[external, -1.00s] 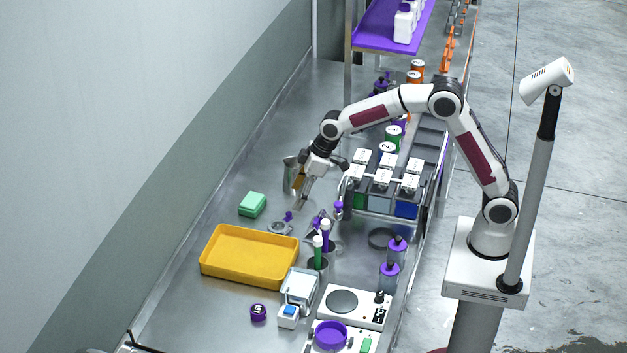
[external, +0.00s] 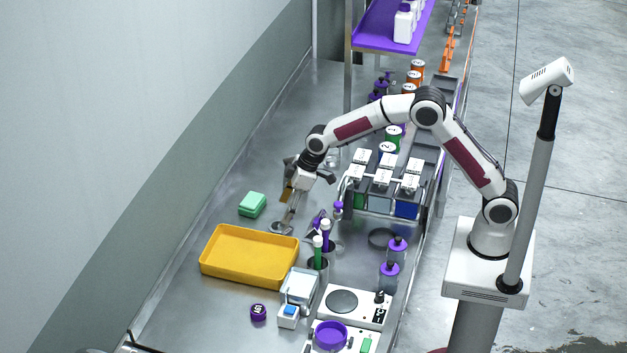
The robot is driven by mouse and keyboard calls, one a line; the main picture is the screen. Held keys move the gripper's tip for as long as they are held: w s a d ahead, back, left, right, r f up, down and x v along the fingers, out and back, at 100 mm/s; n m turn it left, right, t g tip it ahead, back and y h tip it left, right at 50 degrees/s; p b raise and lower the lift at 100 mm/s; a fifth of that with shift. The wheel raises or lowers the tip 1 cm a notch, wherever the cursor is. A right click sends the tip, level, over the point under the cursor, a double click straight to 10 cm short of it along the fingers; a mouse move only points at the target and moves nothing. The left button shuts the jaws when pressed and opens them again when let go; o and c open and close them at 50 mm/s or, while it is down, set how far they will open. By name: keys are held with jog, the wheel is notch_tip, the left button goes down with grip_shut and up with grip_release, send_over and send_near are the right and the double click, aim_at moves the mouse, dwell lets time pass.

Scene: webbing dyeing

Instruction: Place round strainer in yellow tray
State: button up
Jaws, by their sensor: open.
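The round strainer (external: 281,228) lies on the steel bench, just behind the yellow tray. Its grey disc shows, but its purple handle is hidden behind my gripper. The yellow tray (external: 249,277) sits flat at the left of the bench and looks empty. My gripper (external: 288,208) is open and points down over the handle side of the strainer. Its fingers are very close to the strainer; I cannot tell whether they touch it.
A green block (external: 252,204) lies left of my gripper. Cups holding purple and green-handled tools (external: 320,250) stand close on the right. The tank rack (external: 383,180) is behind right.

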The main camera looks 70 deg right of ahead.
aim_at(277, 226)
jog(key=shift+w+a+f, duration=0.1)
jog(key=shift+w+f, duration=0.15)
jog(key=shift+f, duration=0.35)
jog(key=shift+a+x, duration=0.15)
jog(key=shift+x, duration=1.15)
jog(key=shift+a+x, duration=0.15)
jog(key=shift+x, duration=1.2)
jog(key=shift+r, duration=0.1)
jog(key=c, duration=1.3)
jog(key=shift+r, duration=5)
